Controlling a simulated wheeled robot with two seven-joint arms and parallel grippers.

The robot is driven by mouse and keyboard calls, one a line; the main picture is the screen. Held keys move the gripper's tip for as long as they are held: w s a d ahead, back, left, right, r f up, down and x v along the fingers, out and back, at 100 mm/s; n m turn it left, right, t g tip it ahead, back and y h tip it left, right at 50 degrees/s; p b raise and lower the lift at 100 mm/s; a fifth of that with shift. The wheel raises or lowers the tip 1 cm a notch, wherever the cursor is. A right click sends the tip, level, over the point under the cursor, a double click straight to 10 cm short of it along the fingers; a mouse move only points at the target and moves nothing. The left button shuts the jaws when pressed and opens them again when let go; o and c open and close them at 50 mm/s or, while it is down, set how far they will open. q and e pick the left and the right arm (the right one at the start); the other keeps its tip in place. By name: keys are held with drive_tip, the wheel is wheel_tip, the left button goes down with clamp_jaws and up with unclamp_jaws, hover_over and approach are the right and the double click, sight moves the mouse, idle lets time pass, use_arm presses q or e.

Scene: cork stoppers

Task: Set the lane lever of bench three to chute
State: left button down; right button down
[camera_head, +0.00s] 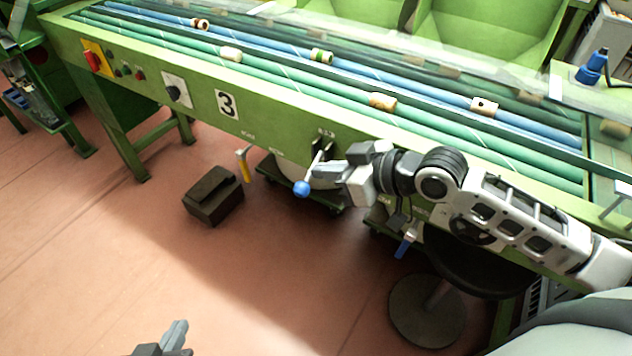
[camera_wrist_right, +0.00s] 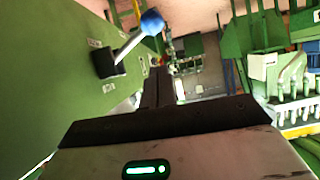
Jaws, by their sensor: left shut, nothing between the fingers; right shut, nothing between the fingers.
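Bench three is the green bench with a white number 3 plate (camera_head: 227,105) on its front. Its lane lever has a black base, a pale rod and a blue knob (camera_head: 302,188). In the head view the lever points down and slightly left. My right gripper (camera_head: 318,173) is shut and empty, close beside the rod; contact cannot be told. My left gripper (camera_head: 175,338) is shut and empty at the bottom edge, far from the lever. Labels around the lever are too small to read.
Corks, such as one at the middle (camera_head: 382,101), lie on the bench's green and blue lanes. A red switch (camera_head: 95,61) and a black knob (camera_head: 175,92) are on its front. A dark box (camera_head: 213,195) and a round stool base (camera_head: 427,311) stand on the floor.

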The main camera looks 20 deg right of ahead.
sight(309, 174)
drive_tip(key=f, duration=0.1)
drive_tip(key=w+a+f, duration=0.1)
drive_tip(key=f, duration=0.2)
drive_tip(key=shift+w+a+f+b, duration=0.15)
drive_tip(key=shift+w+a+b, duration=0.1)
drive_tip(key=shift+w+b, duration=0.1)
